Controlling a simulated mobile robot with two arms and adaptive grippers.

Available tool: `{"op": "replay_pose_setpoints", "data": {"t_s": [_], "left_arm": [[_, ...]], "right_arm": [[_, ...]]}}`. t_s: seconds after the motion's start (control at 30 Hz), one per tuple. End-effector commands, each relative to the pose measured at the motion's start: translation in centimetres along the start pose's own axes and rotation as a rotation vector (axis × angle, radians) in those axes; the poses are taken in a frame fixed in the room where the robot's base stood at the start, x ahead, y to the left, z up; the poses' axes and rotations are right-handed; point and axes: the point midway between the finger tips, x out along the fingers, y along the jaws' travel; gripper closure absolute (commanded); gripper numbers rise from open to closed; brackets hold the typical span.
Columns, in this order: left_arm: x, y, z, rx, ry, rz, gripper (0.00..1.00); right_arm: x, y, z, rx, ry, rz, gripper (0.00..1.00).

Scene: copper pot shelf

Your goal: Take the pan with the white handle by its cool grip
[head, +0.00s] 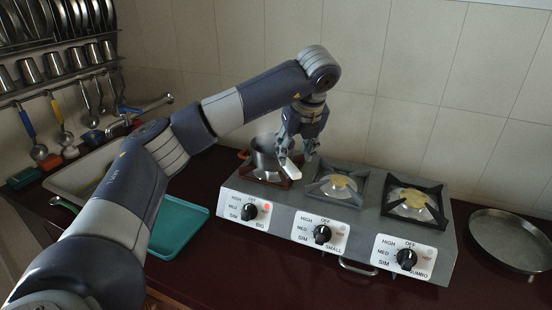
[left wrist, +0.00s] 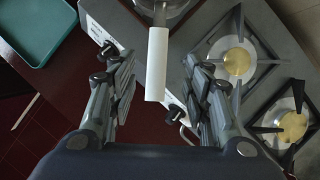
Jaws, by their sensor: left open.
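The pan (head: 263,153) is a small grey metal pot on the left burner of the stove. Its white handle (head: 291,168) points toward the front right. My left gripper (head: 297,152) is above the handle with its fingers pointing down. In the left wrist view the gripper (left wrist: 158,75) is open, and the white handle (left wrist: 157,62) lies in line with the gap between the fingers, with clear space on both sides. The pan's rim (left wrist: 165,14) is cut off at the top of that view. My right gripper is not in view.
The grey stove (head: 290,215) has two more burners, both empty, and a red light by the left knob. A round metal tray (head: 508,240) is at the right. A teal tray (head: 175,232) and a sink are at the left. A tiled wall stands behind.

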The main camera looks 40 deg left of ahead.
Motion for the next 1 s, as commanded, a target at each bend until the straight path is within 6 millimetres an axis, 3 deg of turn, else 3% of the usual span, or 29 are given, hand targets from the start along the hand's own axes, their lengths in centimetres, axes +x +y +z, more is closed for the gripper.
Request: {"op": "replay_pose_setpoints", "data": {"t_s": [0.27,0.4,0.57,1.0], "left_arm": [[2.3,0.2,0.1,0.001,0.001,0.002,0.55],[4.3,0.6,0.2,0.002,0.003,0.003,0.55],[6.3,0.5,0.1,0.002,0.002,0.0,0.55],[6.7,0.4,0.0,0.002,0.001,-0.003,0.55]], "right_arm": [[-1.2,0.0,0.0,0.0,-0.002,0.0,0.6],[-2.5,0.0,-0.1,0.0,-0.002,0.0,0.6],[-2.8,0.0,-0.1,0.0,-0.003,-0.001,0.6],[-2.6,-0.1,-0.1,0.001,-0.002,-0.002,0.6]]}}
